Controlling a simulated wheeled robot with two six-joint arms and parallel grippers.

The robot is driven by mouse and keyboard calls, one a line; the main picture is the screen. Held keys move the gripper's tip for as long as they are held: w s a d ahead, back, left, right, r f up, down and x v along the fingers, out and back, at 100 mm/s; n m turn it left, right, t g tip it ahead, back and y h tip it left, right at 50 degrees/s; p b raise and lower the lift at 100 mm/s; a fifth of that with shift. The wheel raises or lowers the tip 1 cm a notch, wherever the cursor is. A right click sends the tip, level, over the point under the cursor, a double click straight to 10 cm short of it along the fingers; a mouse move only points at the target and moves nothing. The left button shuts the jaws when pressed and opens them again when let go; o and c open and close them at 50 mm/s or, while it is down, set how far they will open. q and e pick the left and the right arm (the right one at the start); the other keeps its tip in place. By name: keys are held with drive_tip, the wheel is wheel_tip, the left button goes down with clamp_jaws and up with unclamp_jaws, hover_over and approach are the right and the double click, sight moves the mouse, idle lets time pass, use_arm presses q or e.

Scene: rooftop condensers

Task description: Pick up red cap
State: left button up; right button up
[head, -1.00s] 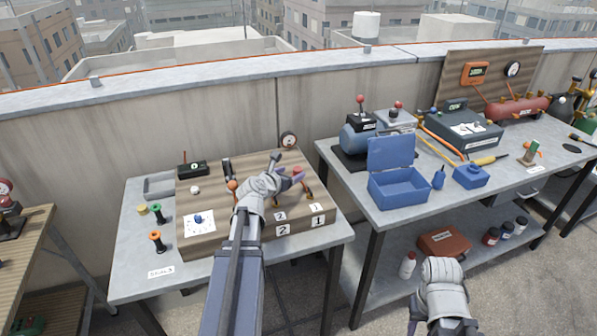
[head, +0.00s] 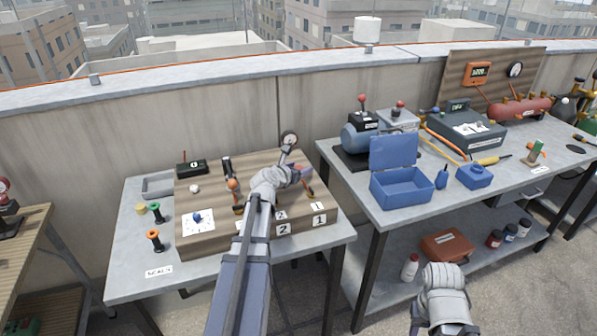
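My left gripper (head: 296,168) is over the right part of the wooden board (head: 245,240) on the left table, near the copper-coloured fittings. Its wrist covers much of that spot, and its finger gap is too small to read. I cannot make out a separate red cap now; a small reddish piece showed by the fingers earlier, and the gripper may hide it. A copper-coloured fitting (head: 308,190) stands just below and right of the gripper.
An open blue box (head: 402,188) sits on the right table. A gap separates the tables.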

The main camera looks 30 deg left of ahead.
sight(299, 167)
use_arm(q)
clamp_jaws()
idle(0.3)
drive_tip(key=shift+r, duration=0.1)
wheel_tip(299, 167, up, 10)
drive_tip(key=p, duration=1)
